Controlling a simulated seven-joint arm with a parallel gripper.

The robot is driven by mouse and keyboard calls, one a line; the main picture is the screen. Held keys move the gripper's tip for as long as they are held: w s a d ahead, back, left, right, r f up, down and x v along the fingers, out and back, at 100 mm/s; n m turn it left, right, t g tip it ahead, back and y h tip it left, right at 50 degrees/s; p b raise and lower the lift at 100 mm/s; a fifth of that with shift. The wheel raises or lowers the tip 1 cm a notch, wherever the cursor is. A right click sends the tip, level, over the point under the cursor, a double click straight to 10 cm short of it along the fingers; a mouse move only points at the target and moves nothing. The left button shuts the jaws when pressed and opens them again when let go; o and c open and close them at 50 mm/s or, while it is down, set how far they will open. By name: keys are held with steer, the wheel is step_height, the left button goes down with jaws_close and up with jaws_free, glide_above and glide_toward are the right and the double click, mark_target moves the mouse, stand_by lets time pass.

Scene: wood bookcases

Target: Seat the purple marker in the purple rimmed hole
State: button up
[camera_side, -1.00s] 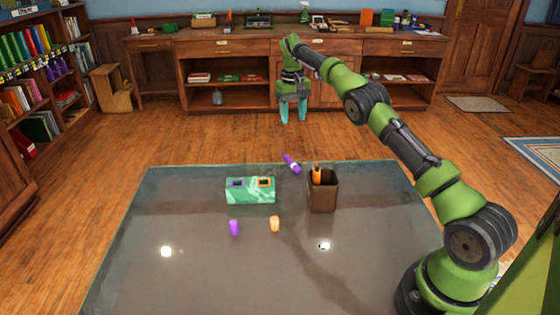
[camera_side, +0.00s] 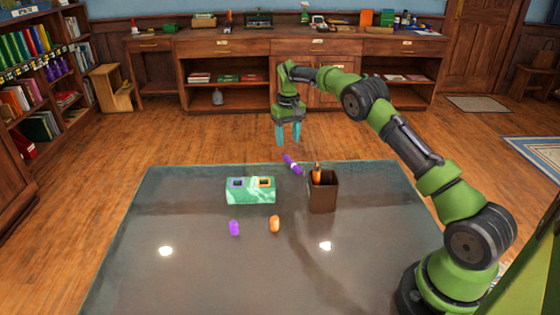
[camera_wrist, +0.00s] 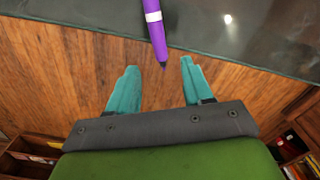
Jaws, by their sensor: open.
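The purple marker (camera_side: 292,164) with a white band lies at the far edge of the dark table; in the wrist view the marker (camera_wrist: 158,30) has its tip pointing toward my gripper and overhanging the table edge. My gripper (camera_side: 288,141) is open and empty, above the marker in the side view. In the wrist view its teal fingers (camera_wrist: 157,90) are spread, with the marker's tip just ahead of the gap. The green block (camera_side: 250,196) stands left of the marker; it has a purple rimmed hole (camera_side: 238,183) and an orange rimmed hole (camera_side: 265,182).
A brown cup (camera_side: 323,192) holding an orange marker (camera_side: 317,173) stands right of the block. A purple cap (camera_side: 234,228) and an orange cap (camera_side: 274,224) stand in front of the block. The front of the table (camera_side: 200,285) is clear.

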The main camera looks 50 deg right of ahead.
mark_target(288, 157)
steer(key=shift+f, duration=3.5)
jaws_close()
